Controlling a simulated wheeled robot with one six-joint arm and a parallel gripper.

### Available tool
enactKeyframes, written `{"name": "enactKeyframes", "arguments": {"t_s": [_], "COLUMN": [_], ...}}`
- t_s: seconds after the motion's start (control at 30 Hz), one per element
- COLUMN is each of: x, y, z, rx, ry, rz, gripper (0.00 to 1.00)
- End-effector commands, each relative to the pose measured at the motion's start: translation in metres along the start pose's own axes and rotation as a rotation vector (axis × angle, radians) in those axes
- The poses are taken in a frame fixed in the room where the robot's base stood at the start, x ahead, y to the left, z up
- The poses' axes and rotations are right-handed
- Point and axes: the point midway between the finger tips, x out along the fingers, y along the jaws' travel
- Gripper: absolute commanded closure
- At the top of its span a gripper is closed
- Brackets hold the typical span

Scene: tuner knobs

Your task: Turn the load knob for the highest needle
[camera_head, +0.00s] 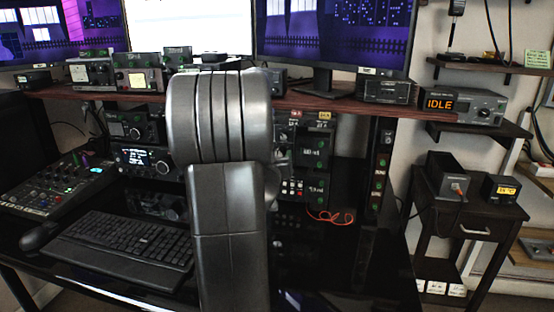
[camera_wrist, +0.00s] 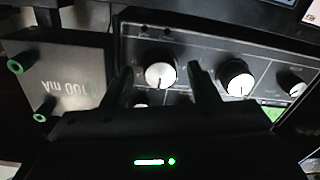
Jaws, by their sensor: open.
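My gripper (camera_wrist: 160,72) is open in the wrist view, with one dark finger on each side of a white-faced knob (camera_wrist: 160,76) on a dark panel (camera_wrist: 205,58). I cannot tell whether the fingers touch it. A second white knob (camera_wrist: 237,82) sits right of the right finger, and a third (camera_wrist: 298,88) is at the right edge. No readable label shows which is the load knob. In the head view my arm covers the middle and hides my gripper. No needle can be read; small light-faced meters (camera_head: 101,73) show on the shelf.
In the head view, the shelf (camera_head: 330,105) carries several units and monitors. A unit showing IDLE (camera_head: 480,105) is at right. A keyboard (camera_head: 125,245) lies on the black desk.

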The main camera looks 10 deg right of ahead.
Motion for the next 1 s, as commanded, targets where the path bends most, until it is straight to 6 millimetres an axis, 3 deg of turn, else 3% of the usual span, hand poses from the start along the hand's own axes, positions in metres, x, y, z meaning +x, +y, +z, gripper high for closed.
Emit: {"name": "enactKeyframes", "arguments": {"t_s": [0.27,0.5,1.0], "x": [0.0017,0.0015,0.0012], "y": [0.0002,0.0001,-0.0005], "z": [-0.0003,-0.0003,0.0022], "rx": [0.000,0.000,0.144], "ry": [0.000,0.000,0.009], "rz": [0.000,0.000,0.001], "gripper": [0.46,0.91,0.91]}}
